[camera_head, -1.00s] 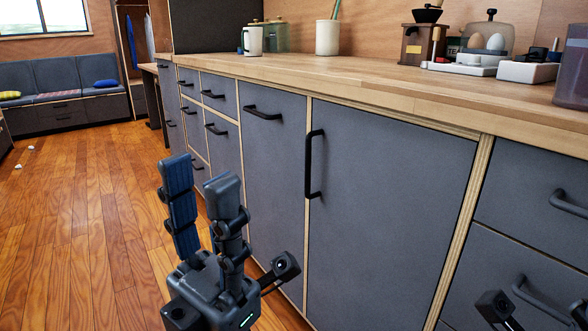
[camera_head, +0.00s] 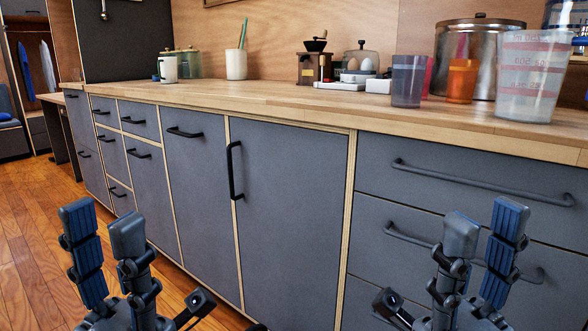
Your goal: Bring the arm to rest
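My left gripper (camera_head: 101,215) is at the lower left of the head view, in front of the grey cabinet fronts and the wooden floor. Its dark fingers point up with a gap between them, and nothing is held. My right gripper (camera_head: 486,220) is at the lower right, in front of the drawers. Its fingers also point up, apart and empty. Both grippers appear below the counter top. The rest of both arms is mostly out of the picture.
A wooden counter (camera_head: 290,98) runs across above grey cabinets (camera_head: 290,210) with black protruding handles. On it are a grey cup (camera_head: 408,80), an orange cup (camera_head: 461,80), a clear measuring cup (camera_head: 527,75), a metal pot (camera_head: 481,40) and a coffee grinder (camera_head: 314,66). Open floor (camera_head: 35,235) lies left.

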